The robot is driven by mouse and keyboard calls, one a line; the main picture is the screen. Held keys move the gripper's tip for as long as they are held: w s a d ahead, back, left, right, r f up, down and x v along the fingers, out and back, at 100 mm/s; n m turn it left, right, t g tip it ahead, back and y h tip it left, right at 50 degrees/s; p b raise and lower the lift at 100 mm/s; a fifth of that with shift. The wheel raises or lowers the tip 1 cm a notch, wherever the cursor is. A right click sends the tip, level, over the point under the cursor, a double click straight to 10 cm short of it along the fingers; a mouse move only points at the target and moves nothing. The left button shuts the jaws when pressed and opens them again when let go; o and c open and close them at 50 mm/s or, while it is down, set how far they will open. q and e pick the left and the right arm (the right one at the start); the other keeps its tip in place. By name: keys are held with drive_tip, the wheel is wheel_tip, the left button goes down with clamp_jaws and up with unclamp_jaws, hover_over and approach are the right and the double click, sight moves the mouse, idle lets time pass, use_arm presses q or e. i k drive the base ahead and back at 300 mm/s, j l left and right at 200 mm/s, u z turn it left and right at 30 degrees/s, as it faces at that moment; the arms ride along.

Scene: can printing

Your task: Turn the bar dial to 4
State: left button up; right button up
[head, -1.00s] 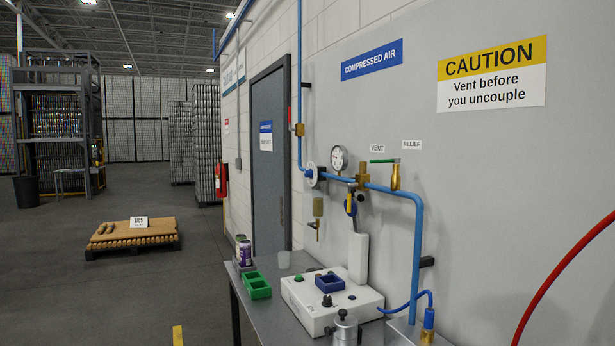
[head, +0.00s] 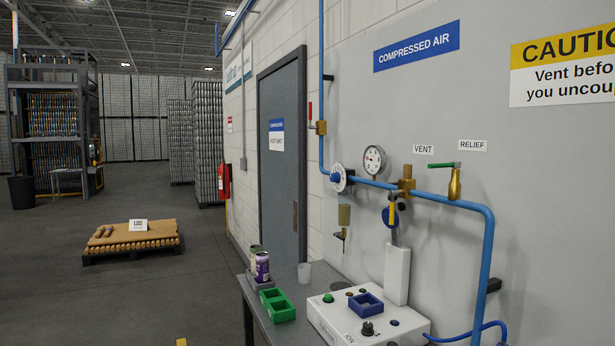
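A round white dial (head: 342,178) with dark marks around its rim and a blue knob (head: 335,177) at its centre sits on the blue air pipe on the wall, right of the door. Its numbers are too small to read. A round pressure gauge (head: 374,160) with a white face stands above the pipe just right of the dial; its reading is not legible. Neither of my grippers shows in the head view.
A brass valve with a green lever (head: 444,165) is farther right. Open floor lies left, with a low pallet (head: 132,241).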

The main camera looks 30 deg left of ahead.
sight(336, 177)
drive_tip(key=i+j, duration=0.15)
drive_tip(key=j, duration=0.2)
drive_tip(key=i+j, duration=0.15)
drive_tip(key=j, duration=0.25)
drive_tip(key=i+j+u, duration=0.1)
drive_tip(key=j, duration=0.25)
drive_tip(key=i+j, duration=0.2)
drive_tip(key=j, duration=0.2)
drive_tip(key=i+j, duration=0.15)
drive_tip(key=j, duration=0.2)
drive_tip(key=i+j+u, duration=0.1)
drive_tip(key=j, duration=0.25)
drive_tip(key=i, duration=0.05)
